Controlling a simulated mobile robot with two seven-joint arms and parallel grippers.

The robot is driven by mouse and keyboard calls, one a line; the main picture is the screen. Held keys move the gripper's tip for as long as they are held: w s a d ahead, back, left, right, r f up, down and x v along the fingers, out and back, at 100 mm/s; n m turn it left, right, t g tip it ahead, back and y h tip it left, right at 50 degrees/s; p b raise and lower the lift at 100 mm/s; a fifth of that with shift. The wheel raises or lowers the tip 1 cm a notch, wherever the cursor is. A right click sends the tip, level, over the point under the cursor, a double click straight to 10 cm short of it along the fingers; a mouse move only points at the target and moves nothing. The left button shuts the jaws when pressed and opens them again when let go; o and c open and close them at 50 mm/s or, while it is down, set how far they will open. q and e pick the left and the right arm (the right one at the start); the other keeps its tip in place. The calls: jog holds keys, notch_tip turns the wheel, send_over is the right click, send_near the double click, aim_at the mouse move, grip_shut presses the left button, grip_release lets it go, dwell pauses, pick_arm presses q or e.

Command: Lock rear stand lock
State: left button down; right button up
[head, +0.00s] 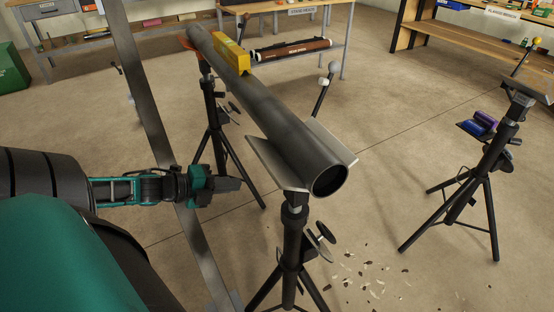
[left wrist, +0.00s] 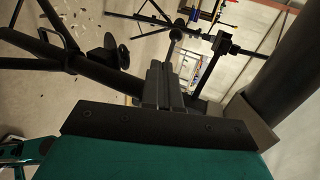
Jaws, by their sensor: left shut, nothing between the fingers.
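A grey pipe (head: 262,108) lies across two black tripod stands. The near stand (head: 293,235) carries its open end in a V-shaped head and has dark round handles (head: 322,240) on its side. The far stand (head: 212,115) is under the pipe's other end. A lever with a pale ball knob (head: 333,67) rises behind the pipe, near the near stand's head. My left gripper (head: 236,184) is shut and empty, left of the near stand and below the pipe. In the left wrist view, its closed fingers (left wrist: 162,82) point toward stand parts; contact cannot be told. My right gripper is out of view.
A yellow level-like block (head: 231,54) sits on the pipe. A third stand (head: 470,170) at right holds small coloured cylinders and has a yellow-knobbed lever. Debris (head: 370,275) lies on the floor. Benches line the back. Floor between the near and right stands is mostly clear.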

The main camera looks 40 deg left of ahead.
pick_arm(q)
jog(key=r+b+x, duration=0.1)
jog(key=b+x, duration=0.6)
jog(key=x, duration=0.6)
jog(key=shift+w+r, duration=0.35)
jog(key=shift+w, duration=0.15)
jog(key=shift+d, duration=0.15)
